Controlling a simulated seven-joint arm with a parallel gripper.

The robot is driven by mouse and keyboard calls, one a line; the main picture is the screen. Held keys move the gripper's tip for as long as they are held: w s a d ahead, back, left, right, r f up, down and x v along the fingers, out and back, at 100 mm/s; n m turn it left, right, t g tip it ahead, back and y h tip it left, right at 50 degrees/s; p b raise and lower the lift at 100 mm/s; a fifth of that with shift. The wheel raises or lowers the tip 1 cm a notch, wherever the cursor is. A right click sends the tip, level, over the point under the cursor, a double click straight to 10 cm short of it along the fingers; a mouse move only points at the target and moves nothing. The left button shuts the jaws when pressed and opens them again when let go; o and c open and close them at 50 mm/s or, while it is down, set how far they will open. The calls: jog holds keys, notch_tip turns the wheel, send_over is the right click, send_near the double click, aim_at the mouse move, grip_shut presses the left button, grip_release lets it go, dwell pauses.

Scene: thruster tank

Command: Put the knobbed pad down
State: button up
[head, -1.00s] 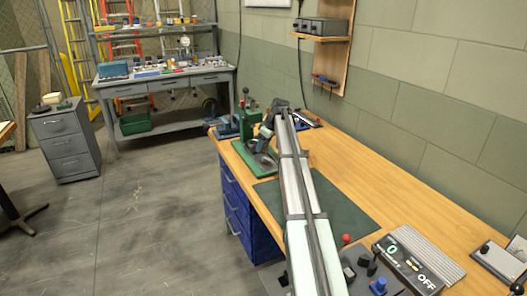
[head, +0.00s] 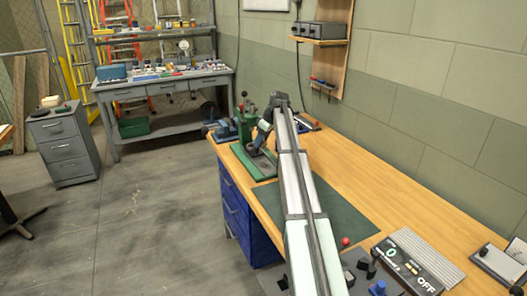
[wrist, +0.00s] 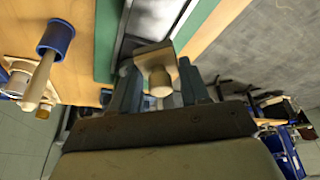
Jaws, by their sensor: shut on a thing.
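The knobbed pad (wrist: 154,57) is a beige block with a pale round knob in the wrist view. My gripper (wrist: 158,85) is shut on its knob, with one blue-grey finger on each side. In the wrist view the pad overlaps a dark, light-edged plate on a green base (wrist: 104,45); I cannot tell whether it touches. In the head view my gripper (head: 257,144) is at the green press (head: 245,122), over its green base (head: 262,168). The pad is too small to make out there.
A dark green mat (head: 340,218) lies bare on the wooden bench (head: 375,185). A blue spool-like part (wrist: 55,38) with a wooden handle shows at left in the wrist view.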

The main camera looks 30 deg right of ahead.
jog(key=shift+d+r, duration=0.15)
jog(key=shift+r, duration=0.1)
jog(key=s+a+r, duration=0.1)
jog(key=s+a, duration=0.1)
jog(key=s, duration=0.9)
jog(key=m+h, duration=0.1)
jog(key=m, duration=0.3)
send_over(276, 186)
jog(key=s+a, duration=0.1)
jog(key=s, duration=0.1)
jog(key=f, duration=0.1)
jog(key=shift+w+d+f+m+t+h, duration=0.2)
jog(key=shift+f+m, duration=0.5)
jog(key=shift+f, duration=0.95)
jog(key=shift+s+d+f+m+t+h, duration=0.15)
jog(key=shift+f+m+h, duration=0.4)
jog(key=shift+f, duration=1.15)
jog(key=shift+w+f+m+t+h, duration=0.15)
jog(key=shift+f+m, duration=0.7)
jog(key=shift+f, duration=0.8)
jog(key=shift+f, duration=0.1)
jog(key=o, duration=1)
